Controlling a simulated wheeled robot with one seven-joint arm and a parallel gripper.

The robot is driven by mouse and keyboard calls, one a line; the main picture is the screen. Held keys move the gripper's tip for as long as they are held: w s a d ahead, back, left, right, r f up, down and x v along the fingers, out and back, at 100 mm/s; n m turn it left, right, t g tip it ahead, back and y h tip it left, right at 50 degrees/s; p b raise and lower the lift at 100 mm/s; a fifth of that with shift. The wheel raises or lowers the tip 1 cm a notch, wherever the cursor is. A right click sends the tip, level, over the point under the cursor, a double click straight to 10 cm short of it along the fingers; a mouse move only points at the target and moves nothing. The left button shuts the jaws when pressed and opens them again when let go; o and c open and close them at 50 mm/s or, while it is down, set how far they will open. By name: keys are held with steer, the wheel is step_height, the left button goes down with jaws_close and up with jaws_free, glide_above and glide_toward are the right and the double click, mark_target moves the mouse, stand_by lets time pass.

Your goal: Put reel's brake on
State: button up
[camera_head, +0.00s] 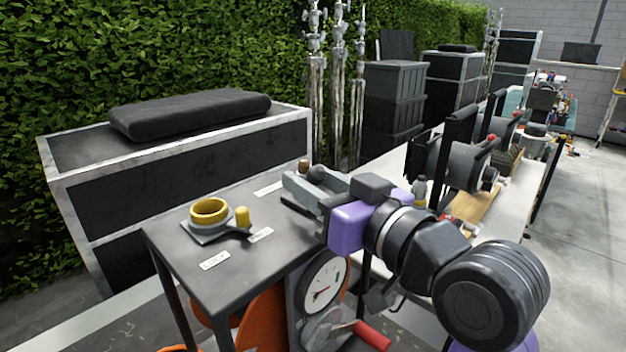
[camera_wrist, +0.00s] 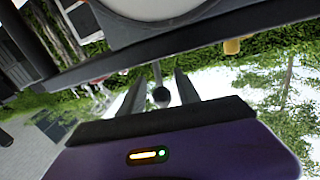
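A black reel (camera_head: 452,163) on a dark upright frame stands on the pale bench at the right, with a red knob (camera_head: 491,139) at its side. A second, similar reel (camera_head: 500,122) stands behind it. I cannot tell which part is the brake. My gripper (camera_head: 302,182) is above the far edge of the dark table. In the wrist view, the gripper (camera_wrist: 161,80) is open. A dark ball knob (camera_wrist: 161,95) on a thin stem shows between its fingers, with gaps on both sides. The ball (camera_head: 317,174) also shows by the fingers in the head view.
The dark table (camera_head: 180,235) holds a yellow ring (camera_head: 209,211) on a grey base and a yellow knob (camera_head: 242,216). Below my arm are a round dial (camera_head: 322,283) and a red handle (camera_head: 372,335). A black case (camera_head: 170,175) stands behind, against the hedge.

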jaws_close()
stand_by(1.4)
